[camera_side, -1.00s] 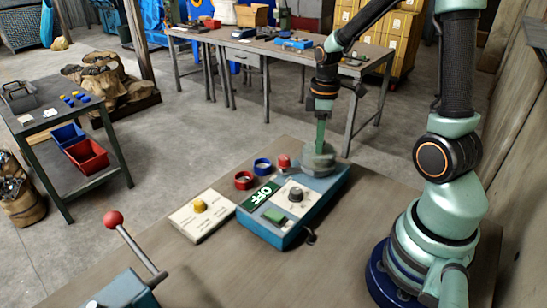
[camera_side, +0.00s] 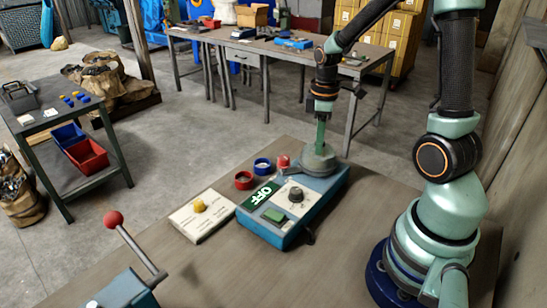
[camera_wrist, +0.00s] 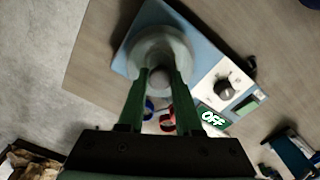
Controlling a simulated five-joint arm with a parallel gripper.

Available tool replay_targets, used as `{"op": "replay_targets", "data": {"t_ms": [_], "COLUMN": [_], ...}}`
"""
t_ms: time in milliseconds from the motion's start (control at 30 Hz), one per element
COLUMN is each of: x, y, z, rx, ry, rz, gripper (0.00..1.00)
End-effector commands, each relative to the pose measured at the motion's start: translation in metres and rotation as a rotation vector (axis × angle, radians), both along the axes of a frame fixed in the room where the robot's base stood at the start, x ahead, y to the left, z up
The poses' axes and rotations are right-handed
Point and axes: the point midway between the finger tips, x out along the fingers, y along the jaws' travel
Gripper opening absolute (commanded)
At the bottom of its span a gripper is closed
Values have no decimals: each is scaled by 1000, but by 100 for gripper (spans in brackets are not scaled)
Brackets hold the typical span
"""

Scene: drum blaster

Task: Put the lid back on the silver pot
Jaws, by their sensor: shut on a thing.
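The silver pot (camera_side: 322,169) stands at the far end of the blue machine base. Its grey round lid (camera_side: 318,151) is at the pot's top, below my gripper (camera_side: 320,143). In the wrist view the lid (camera_wrist: 160,46) is a pale disc with a round knob (camera_wrist: 160,77). My gripper (camera_wrist: 160,88) is shut on the knob, one green finger on each side. The lid hides the pot's opening, and I cannot tell whether it rests fully on the rim.
The blue base (camera_side: 280,236) carries a dark dial (camera_side: 296,194), a green switch and an OFF sign. Red and blue rings (camera_side: 262,166) and a panel with a yellow button (camera_side: 199,206) lie left of it. A red-knobbed lever (camera_side: 113,218) stands front left.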

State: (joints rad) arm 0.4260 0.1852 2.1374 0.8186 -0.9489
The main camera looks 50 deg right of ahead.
Motion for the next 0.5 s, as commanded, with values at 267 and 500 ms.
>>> {"op": "replay_targets", "data": {"t_ms": [267, 500], "x": [0, 0], "y": [0, 0], "z": [0, 0], "rx": [0, 0], "ry": [0, 0], "rz": [0, 0], "gripper": [49, 68]}}
